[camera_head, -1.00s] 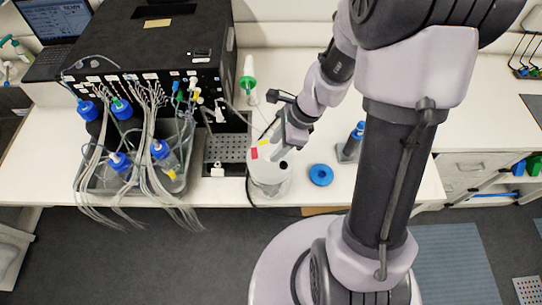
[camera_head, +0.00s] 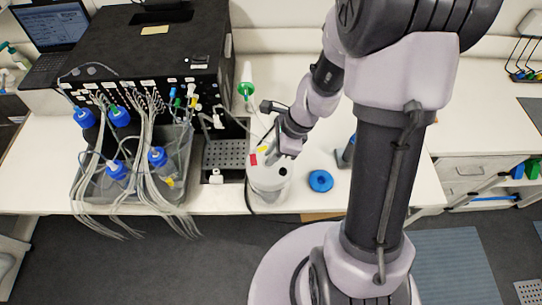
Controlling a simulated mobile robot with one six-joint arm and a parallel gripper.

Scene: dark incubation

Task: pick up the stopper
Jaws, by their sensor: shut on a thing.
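My gripper (camera_head: 277,154) points down at the top of a white cylindrical container (camera_head: 268,182) near the front of the bench. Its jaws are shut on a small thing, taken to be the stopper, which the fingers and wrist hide. I cannot tell whether the stopper is clear of the container's top. The container has red and yellow labels near its upper edge and a small dark round spot on the right of its top.
A blue ring (camera_head: 320,181) lies right of the container. A blue-topped item (camera_head: 346,152) stands behind my arm. A green-and-white item (camera_head: 246,85) stands behind. Left are a perforated metal tray (camera_head: 224,154) and a tub of blue-capped bottles (camera_head: 92,190) with trailing tubes.

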